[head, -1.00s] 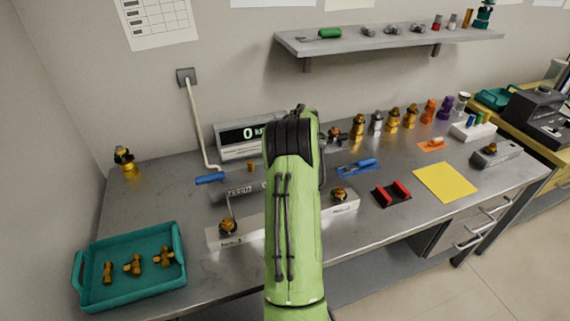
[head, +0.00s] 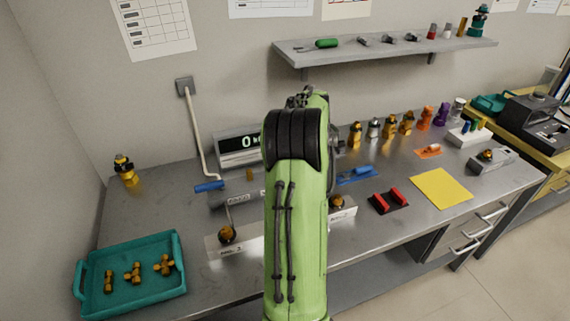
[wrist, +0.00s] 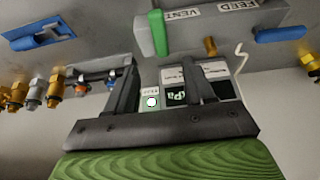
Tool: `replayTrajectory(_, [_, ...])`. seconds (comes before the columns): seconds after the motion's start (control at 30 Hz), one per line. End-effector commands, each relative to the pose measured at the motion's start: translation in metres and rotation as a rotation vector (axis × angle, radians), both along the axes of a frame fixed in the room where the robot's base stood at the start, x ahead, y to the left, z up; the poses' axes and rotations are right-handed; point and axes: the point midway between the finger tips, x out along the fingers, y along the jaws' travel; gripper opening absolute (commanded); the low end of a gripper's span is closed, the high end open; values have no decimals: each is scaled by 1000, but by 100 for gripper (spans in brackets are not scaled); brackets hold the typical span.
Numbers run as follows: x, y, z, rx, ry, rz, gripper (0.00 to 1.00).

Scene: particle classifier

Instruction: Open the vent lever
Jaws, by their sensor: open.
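The vent lever is a green handle (wrist: 157,32) on a grey manifold block (wrist: 210,32) marked VENT and FEED, at the top of the wrist view. My gripper (wrist: 160,72) is open and empty, with its two dark fingers pointing toward the lever. The lever appears just beyond the fingertips, between their lines; I see no contact. In the head view my green arm hides the gripper and the vent lever. The blue feed lever (head: 209,186) shows left of my arm, and also in the wrist view (wrist: 280,34).
A pressure display (head: 238,148) stands behind the manifold. A teal tray (head: 85,299) with several brass fittings is at the front left. A white block (head: 250,246) stands in front of the manifold. Several fittings (head: 355,136), a red-black holder (head: 388,201) and a yellow sheet (head: 440,188) lie to the right.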

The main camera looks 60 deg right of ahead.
Motion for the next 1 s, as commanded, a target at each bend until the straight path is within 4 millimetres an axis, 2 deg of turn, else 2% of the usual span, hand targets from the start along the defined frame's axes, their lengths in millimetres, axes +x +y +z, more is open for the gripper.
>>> replayTrajectory(0.03, [-4, 3, 16, -2, -1, 0, 53])
replayTrajectory(0.2, [-13, 10, 41, -1, -1, 1, 53])
replayTrajectory(0.33, [-16, 11, 47, 1, 1, 1, 53])
replayTrajectory(0.9, [-15, 12, 46, 0, 0, 1, 53])
replayTrajectory(0.97, [-10, 20, 52, -1, -4, 11, 53])
replayTrajectory(1.0, [-4, 31, 60, -2, -11, 24, 53])
